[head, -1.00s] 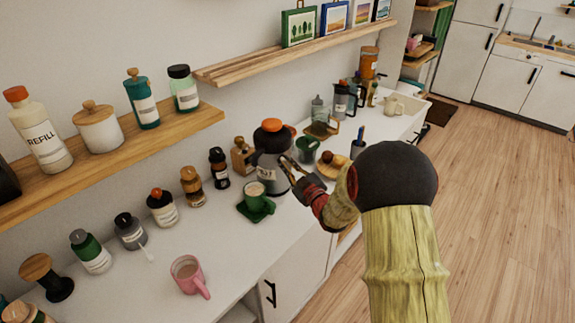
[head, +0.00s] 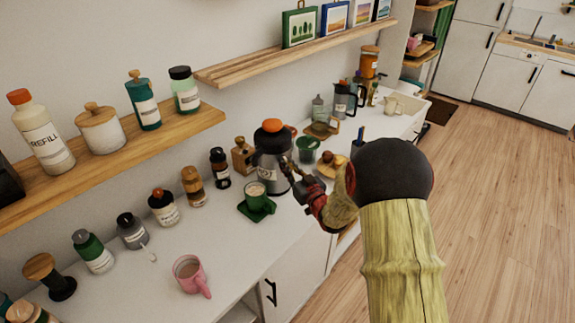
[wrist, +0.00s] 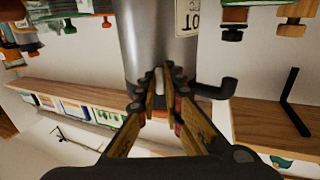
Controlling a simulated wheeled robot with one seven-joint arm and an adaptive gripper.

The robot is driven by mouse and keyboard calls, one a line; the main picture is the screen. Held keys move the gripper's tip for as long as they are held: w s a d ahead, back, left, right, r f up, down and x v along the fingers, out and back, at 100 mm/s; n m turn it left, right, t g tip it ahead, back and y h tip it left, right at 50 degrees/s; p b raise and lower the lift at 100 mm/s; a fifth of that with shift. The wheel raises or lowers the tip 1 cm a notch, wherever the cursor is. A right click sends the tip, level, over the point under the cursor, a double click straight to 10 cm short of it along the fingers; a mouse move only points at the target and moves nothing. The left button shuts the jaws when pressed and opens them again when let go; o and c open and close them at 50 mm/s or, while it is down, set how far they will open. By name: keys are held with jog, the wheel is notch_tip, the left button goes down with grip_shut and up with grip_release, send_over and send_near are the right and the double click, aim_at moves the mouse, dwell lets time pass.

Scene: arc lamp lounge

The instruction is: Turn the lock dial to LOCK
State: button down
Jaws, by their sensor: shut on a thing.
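A steel flask (head: 268,178) with a dark top and orange cap stands on the counter, its label facing outward. In the wrist view the steel body (wrist: 160,35) fills the top middle, upside down. My gripper (head: 289,176) is at the flask's right front side. In the wrist view my gripper (wrist: 161,82) is shut on a small pale piece (wrist: 159,78) at the flask, which looks like the lock dial. The fingers hide most of it. I cannot read any LOCK mark or tell how far it is turned.
A green mug (head: 259,203) on a green coaster stands just left of the flask. A dark green cup (head: 307,150) and a wooden board with food (head: 330,167) are close on the right. A pink mug (head: 190,274) stands nearer the front. Bottles line the wall.

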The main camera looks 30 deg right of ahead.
dwell(0.3)
jog(key=c, duration=2)
grip_release()
jog(key=shift+o, duration=0.4)
jog(key=shift+s, duration=0.1)
jog(key=s, duration=1.1)
jog(key=shift+s, duration=0.35)
